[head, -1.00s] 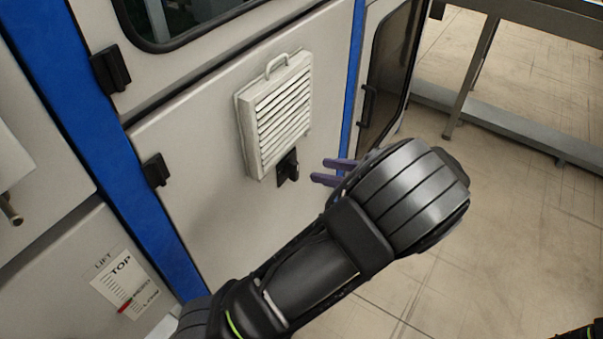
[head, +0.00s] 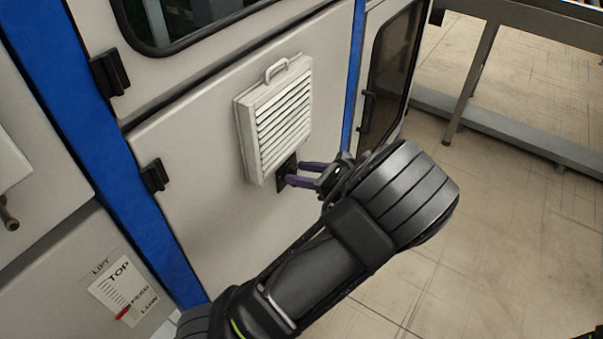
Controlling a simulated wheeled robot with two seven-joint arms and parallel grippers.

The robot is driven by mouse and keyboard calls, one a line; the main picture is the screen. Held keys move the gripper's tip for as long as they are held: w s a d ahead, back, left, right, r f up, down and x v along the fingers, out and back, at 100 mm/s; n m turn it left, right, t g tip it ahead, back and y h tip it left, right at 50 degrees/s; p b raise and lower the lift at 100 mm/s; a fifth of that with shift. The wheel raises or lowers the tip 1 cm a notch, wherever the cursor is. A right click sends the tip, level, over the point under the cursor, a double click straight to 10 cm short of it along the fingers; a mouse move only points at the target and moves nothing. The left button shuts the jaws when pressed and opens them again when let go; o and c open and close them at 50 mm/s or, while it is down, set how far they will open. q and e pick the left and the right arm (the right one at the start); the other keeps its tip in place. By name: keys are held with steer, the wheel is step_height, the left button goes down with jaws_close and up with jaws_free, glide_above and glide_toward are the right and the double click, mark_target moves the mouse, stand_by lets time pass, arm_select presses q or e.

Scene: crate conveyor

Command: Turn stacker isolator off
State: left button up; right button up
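A small dark switch-like part (head: 280,180), which looks like the isolator, sits on the light grey cabinet panel, right under a louvred cover. My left gripper (head: 288,175) has two purple fingers at this dark part. The fingers are apart, with a gap between them, and their tips overlap the part in the head view. I cannot tell whether they touch it. The fingers partly hide the part, so its handle position and any marking do not show. My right gripper is out of view.
The louvred cover (head: 275,120) with a top handle stands out from the panel just above the fingers. Black latches (head: 154,174) are on the panel's left side. A lift label (head: 122,290) is at the lower left. Open floor (head: 500,240) lies to the right.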

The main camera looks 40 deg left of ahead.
arm_select(q)
jaws_close()
stand_by(0.5)
